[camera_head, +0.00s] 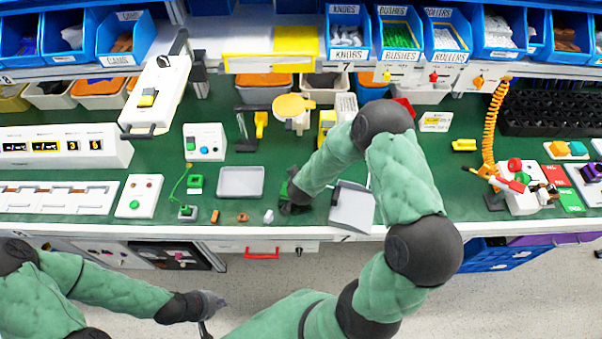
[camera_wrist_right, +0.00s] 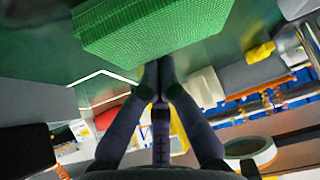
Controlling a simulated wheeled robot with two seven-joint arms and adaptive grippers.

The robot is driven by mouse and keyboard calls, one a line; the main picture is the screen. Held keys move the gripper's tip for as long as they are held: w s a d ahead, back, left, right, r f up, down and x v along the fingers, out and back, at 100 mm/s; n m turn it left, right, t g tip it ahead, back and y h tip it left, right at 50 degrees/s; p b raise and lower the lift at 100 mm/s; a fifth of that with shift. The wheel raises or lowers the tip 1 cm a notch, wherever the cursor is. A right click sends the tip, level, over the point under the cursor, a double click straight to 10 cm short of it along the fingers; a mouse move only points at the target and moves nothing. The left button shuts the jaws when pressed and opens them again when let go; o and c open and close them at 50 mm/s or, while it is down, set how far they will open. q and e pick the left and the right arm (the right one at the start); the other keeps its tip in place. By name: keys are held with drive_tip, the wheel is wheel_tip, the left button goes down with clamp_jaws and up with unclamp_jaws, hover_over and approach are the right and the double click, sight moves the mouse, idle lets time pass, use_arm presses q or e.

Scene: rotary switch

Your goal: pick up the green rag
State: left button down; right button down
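The green rag (camera_wrist_right: 150,30) is a thick, woven-looking green piece across the top of the right wrist view. My right gripper (camera_wrist_right: 158,68) has its fingertips close together at the middle of the rag's near edge and looks shut on it. In the head view my right gripper (camera_head: 292,200) is low over the front of the green worktop, partly hidden by my arm, with a bit of green beside it. My left gripper (camera_head: 213,312) is in front of the table, below its edge, with its fingers apart and empty.
A grey tray (camera_head: 240,182) lies left of my right gripper, and a tilted grey panel (camera_head: 352,208) stands close on its right. Small parts lie along the front edge. An orange coiled hose (camera_head: 490,120) hangs at the right. Blue bins (camera_head: 347,32) line the back.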

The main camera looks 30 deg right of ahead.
drive_tip(key=s+a, duration=0.2)
drive_tip(key=s, duration=0.1)
drive_tip(key=s+a+p, duration=0.1)
drive_tip(key=s+a, duration=0.1)
drive_tip(key=s, duration=0.2)
drive_tip(key=s+a, duration=0.2)
drive_tip(key=s, duration=0.1)
drive_tip(key=shift+s+a+f+p, duration=0.2)
drive_tip(key=shift+s+a+p, duration=0.05)
drive_tip(key=shift+s+p, duration=0.15)
drive_tip(key=shift+r, duration=0.1)
